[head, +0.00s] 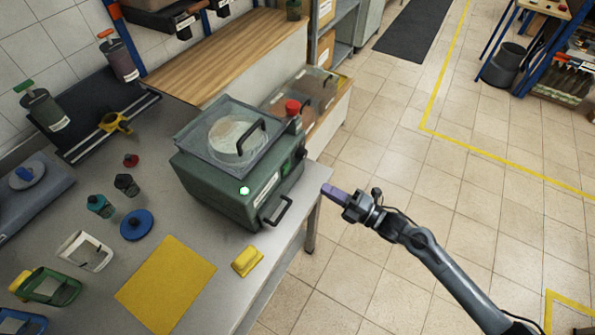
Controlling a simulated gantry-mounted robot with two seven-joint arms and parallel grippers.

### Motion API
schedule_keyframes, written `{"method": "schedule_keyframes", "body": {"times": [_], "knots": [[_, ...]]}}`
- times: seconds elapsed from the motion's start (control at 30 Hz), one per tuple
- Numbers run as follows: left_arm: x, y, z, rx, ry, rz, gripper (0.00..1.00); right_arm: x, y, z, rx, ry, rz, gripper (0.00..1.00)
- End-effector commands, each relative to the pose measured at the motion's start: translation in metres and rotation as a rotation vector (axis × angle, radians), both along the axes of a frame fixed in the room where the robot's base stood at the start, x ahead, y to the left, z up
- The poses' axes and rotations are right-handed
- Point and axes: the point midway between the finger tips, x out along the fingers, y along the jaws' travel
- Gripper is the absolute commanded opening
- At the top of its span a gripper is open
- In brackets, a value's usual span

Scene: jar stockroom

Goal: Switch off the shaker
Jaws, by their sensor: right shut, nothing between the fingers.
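The shaker (215,193) appears to be the dark green box-shaped machine on the grey bench. It has a clear lid with a black handle over a round pale plate. A bright green light (244,190) glows on its front top edge. A red knob (292,107) stands at its back right corner. A small green part shows on its right side; I cannot tell whether it is a switch. My right gripper (328,190) is shut and empty, with purplish fingers, right of the shaker and apart from it. My left gripper is out of view.
A black bar handle (276,214) juts from the shaker's front right. A yellow block (247,261), a yellow mat (166,284), a blue disc (136,225) and small jars occupy the bench (215,243). A wooden shelf (222,52) rises behind.

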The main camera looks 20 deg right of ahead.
Motion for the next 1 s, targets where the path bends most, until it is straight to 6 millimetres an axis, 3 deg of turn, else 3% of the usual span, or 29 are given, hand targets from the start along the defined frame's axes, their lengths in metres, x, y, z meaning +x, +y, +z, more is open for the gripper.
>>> {"method": "schedule_keyframes", "body": {"times": [0.3, 0.5, 1.0], "knots": [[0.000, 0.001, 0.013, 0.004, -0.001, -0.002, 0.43, 0.047, 0.037, 0.012, 0.003, -0.002, -0.001, 0.00], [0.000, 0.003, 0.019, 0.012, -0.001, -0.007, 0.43, 0.069, 0.055, 0.015, 0.002, 0.000, 0.000, 0.00], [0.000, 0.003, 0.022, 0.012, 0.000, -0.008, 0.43, 0.083, 0.067, 0.015, 0.000, 0.000, 0.001, 0.00]]}}
